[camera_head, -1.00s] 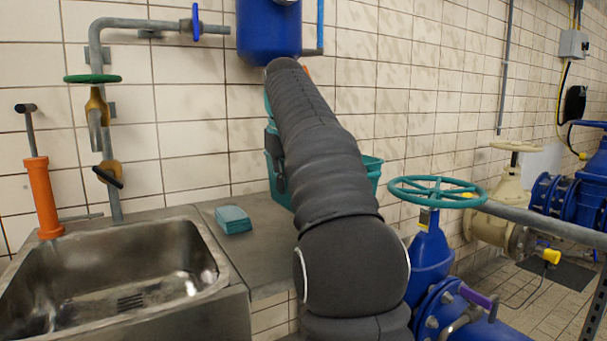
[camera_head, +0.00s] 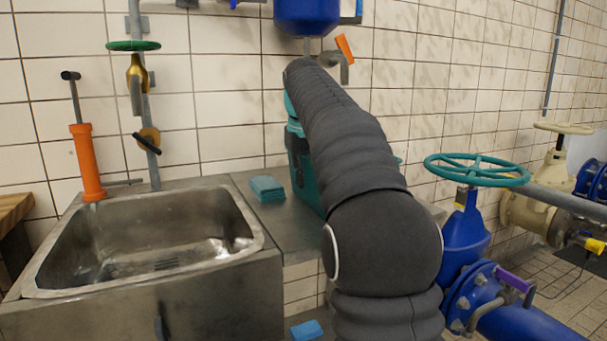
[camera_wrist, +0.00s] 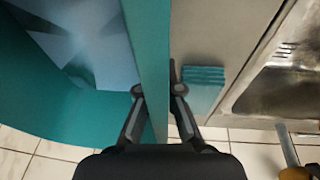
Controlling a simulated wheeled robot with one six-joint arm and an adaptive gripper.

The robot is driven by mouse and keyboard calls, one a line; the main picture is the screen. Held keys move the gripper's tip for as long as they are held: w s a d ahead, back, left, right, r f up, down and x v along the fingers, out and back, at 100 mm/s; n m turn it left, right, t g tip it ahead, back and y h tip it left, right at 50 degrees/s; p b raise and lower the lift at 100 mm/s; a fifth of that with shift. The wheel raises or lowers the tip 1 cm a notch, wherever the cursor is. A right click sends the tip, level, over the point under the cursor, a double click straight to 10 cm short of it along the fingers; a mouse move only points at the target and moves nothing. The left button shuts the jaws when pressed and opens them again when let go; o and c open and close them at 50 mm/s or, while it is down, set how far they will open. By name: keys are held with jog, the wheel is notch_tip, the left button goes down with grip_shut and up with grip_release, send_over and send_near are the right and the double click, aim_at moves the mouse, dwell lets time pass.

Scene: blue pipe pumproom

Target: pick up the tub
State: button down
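The tub (camera_head: 307,183) is teal and stands on the grey counter beside the sink, mostly hidden behind my arm in the head view. In the wrist view I look down on it: its wall (camera_wrist: 150,45) runs between my two fingers, with its pale bluish inside to the left. My gripper (camera_wrist: 155,88) straddles this wall, one finger on the inner side and one on the outer side. Both fingers appear to touch the wall. In the head view my gripper is largely hidden by my arm.
A stack of teal cloths or sponges (camera_head: 267,189) lies on the counter between tub and sink (camera_head: 150,240). A blue valve with a teal handwheel (camera_head: 477,170) stands to the right. A blue vessel (camera_head: 308,15) hangs above. A blue block (camera_head: 306,330) shows low down.

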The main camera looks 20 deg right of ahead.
jog(key=c, duration=1.8)
grip_release()
jog(key=shift+f, duration=0.15)
jog(key=o, duration=0.5)
jog(key=shift+p+v, duration=0.95)
jog(key=shift+v, duration=5.2)
jog(key=shift+a, duration=0.1)
